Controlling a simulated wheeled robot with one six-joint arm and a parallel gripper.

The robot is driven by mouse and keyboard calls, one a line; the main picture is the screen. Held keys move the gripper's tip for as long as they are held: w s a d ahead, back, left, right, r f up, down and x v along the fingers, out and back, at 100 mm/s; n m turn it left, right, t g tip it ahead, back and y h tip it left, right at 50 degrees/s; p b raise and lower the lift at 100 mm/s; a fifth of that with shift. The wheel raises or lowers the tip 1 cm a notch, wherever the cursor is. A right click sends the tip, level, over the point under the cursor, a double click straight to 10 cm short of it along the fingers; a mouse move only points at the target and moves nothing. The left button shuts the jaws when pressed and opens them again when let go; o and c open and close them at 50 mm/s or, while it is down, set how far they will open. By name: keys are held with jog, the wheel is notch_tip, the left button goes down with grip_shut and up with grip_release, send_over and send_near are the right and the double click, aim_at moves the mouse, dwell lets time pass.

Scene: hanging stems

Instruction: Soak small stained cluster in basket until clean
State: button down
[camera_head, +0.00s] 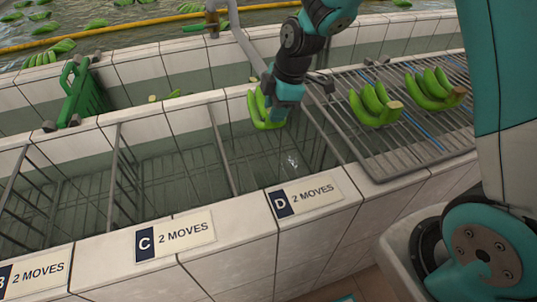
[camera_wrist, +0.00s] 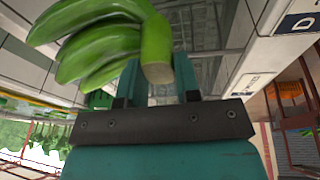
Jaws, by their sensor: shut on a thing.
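My gripper (camera_head: 284,104) is shut on a green banana cluster (camera_head: 261,110) by its cut stem. It holds the cluster above the back part of the water compartment behind sign D (camera_head: 305,195). In the wrist view, the cluster (camera_wrist: 105,42) fans up and left from between the fingers (camera_wrist: 157,88). It looks plain green; I cannot make out a stain. Wire-sided baskets (camera_head: 118,165) sit in the trough, and which one the task means I cannot tell.
Two banana clusters (camera_head: 374,106) (camera_head: 436,90) lie on the wire rack (camera_head: 410,135) at the right. Sign C (camera_head: 175,237) reads 2 MOVES, like sign D. A green crate (camera_head: 84,95) stands at the left on the tiled wall. Bananas float in the far pool (camera_head: 120,35).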

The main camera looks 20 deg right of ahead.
jog(key=shift+r+p, duration=2.5)
jog(key=shift+r, duration=1.25)
jog(key=shift+f, duration=0.1)
